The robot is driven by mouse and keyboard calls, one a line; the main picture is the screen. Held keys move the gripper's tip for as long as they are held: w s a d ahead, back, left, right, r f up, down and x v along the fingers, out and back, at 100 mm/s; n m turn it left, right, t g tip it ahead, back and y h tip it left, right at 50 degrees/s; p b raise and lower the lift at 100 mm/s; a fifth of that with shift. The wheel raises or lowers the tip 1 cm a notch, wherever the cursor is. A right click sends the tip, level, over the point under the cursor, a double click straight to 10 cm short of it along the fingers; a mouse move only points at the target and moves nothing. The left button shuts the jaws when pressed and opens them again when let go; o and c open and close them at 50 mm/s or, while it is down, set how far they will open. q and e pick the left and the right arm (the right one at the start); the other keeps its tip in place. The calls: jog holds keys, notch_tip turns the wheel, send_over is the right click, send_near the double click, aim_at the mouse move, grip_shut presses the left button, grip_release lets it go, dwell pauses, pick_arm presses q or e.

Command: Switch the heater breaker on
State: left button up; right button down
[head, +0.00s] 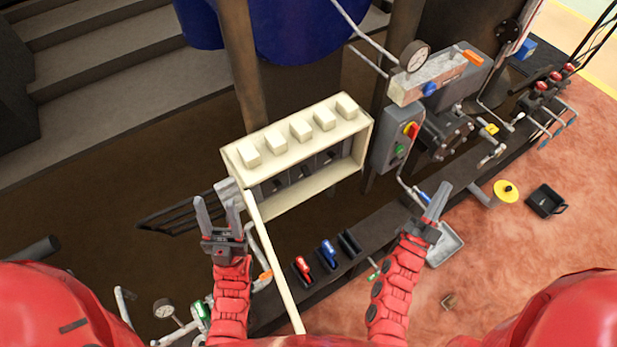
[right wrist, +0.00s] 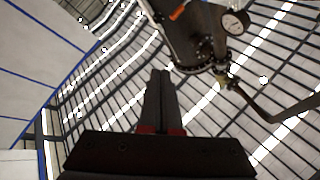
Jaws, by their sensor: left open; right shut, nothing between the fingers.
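A cream breaker box (head: 230,160) stands in the middle of the head view. Its front is open, and a few dark breaker switches (head: 305,171) show inside. I cannot tell which is the heater breaker or how each is set. A long cream panel (head: 275,262), seen edge-on, extends from the box's lower left corner towards me, like a swung-open door. My left gripper (head: 217,207) is open and empty, just left of this panel, near the box's lower left corner. My right gripper (head: 440,192) is shut and empty, well right of the box; its closed fingers also show in the right wrist view (right wrist: 161,75).
Red (head: 303,269), blue (head: 326,253) and black handled items lie on the dark ledge below. A grey tray (head: 446,245) sits below my right gripper. A pole rises behind the box.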

jog(key=w+d+f+m+g+y+b, duration=0.1)
jog(key=d+f+m+g+y, duration=0.2)
jog(key=f, duration=0.8)
jog(key=w+f+m+g+b, duration=0.15)
jog(key=f+g, duration=0.25)
jog(key=f, duration=0.6)
jog(key=s+a+f+m+g+y+b, duration=0.1)
jog(key=a+f+m+g+y, duration=0.2)
jog(key=f, duration=0.4)
jog(key=a+f+m+y, duration=0.25)
jog(key=a+f, duration=0.25)
jog(key=f, duration=0.3)
jog(key=w+a+f+m+y+b, duration=0.1)
jog(key=w+a+m+y+b, duration=0.15)
jog(key=a+y, duration=0.75)
jog(key=w+a+r+m+t+y+b, duration=0.1)
jog(key=w+a+r+m+t+y, duration=0.2)
jog(key=a+r, duration=0.8)
jog(key=shift+w+a+r+t+y, duration=0.3)
jog(key=shift+w+r+t+y, duration=0.25)
jog(key=shift+r+t+y, duration=0.3)
